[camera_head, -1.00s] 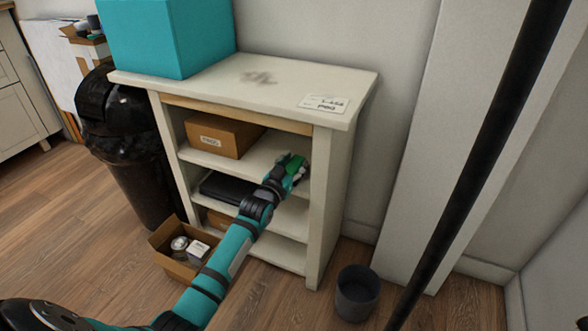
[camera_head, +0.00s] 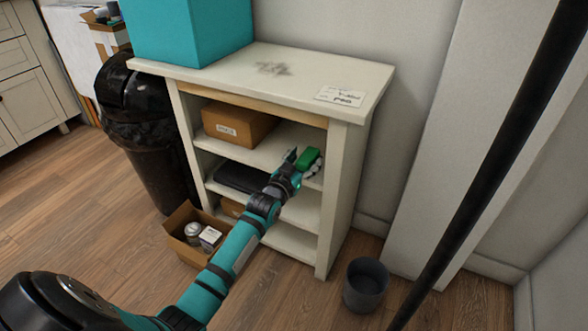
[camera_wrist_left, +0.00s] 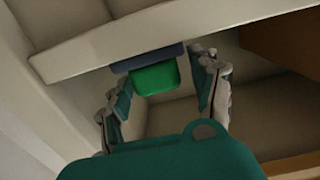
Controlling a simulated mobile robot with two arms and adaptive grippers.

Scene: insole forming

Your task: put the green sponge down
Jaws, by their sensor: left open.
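The green sponge (camera_head: 309,157) is at the right front end of the upper shelf (camera_head: 272,151) in the white shelving unit. In the left wrist view the sponge (camera_wrist_left: 155,77) shows a green block with a dark blue-grey strip along one side. It lies between the spread fingers, with a gap visible on each side. My left gripper (camera_head: 303,164) is open around the sponge; its fingers also show in the left wrist view (camera_wrist_left: 162,72). Whether the sponge's underside rests fully on the shelf is hard to tell. My right gripper is out of view.
A brown box (camera_head: 238,124) stands further left on the same shelf, and a dark flat item (camera_head: 238,178) lies on the shelf below. The unit's right side panel (camera_head: 343,190) is close to my gripper. An open carton (camera_head: 185,250) and a grey bin (camera_head: 366,284) stand on the floor.

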